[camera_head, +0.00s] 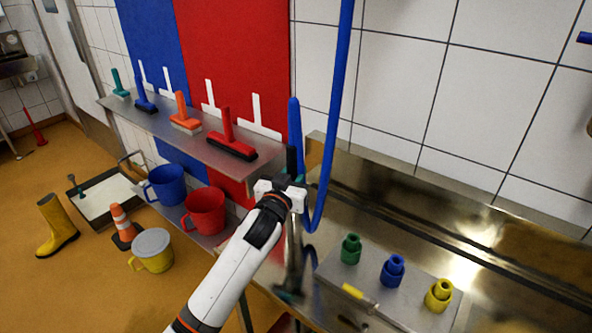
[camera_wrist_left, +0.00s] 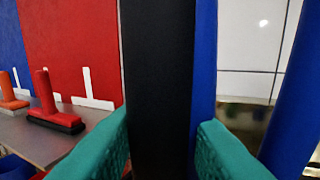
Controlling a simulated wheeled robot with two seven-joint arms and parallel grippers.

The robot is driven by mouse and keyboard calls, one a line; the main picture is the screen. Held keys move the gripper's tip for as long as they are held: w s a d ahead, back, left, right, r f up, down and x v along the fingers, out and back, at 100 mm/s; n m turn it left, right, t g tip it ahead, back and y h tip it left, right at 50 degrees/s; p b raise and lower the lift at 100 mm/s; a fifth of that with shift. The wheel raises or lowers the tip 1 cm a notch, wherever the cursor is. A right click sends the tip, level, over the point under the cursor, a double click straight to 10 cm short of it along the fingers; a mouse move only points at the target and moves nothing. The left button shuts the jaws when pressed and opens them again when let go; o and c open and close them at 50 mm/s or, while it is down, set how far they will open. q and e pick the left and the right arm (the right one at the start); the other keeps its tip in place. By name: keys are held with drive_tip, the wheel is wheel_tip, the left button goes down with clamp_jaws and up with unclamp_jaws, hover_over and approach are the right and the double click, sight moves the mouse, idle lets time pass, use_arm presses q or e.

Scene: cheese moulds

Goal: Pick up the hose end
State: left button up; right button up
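The blue hose (camera_head: 340,90) hangs down the wall, loops at the bottom and comes back up beside my left gripper. Its end stands upright there, a blue piece (camera_head: 295,118) with a black part (camera_head: 291,158) in front of it. My left gripper (camera_head: 291,181) is at the black part. In the left wrist view the green fingertips (camera_wrist_left: 161,140) lie against both sides of the black part (camera_wrist_left: 160,80), with no clear gap. A blue strip (camera_wrist_left: 206,60) shows just right of it, and the hanging hose (camera_wrist_left: 297,110) further right. My right gripper is not in view.
A steel shelf (camera_head: 150,120) with brushes and squeegees is on the left, with a blue (camera_head: 166,186) and a red bucket (camera_head: 206,211) below. A steel trough (camera_head: 400,200) runs right; green, blue and yellow couplings stand on a grey block (camera_head: 335,268).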

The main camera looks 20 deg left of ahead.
sight(294, 133)
use_arm(q)
drive_tip(key=shift+c, duration=1.3)
drive_tip(key=shift+r, duration=0.1)
drive_tip(key=shift+r, duration=0.1)
wheel_tip(294, 133, up, 10)
drive_tip(key=shift+r, duration=0.1)
drive_tip(key=shift+r+p, duration=0.7)
drive_tip(key=shift+r, duration=0.25)
drive_tip(key=shift+f, duration=0.15)
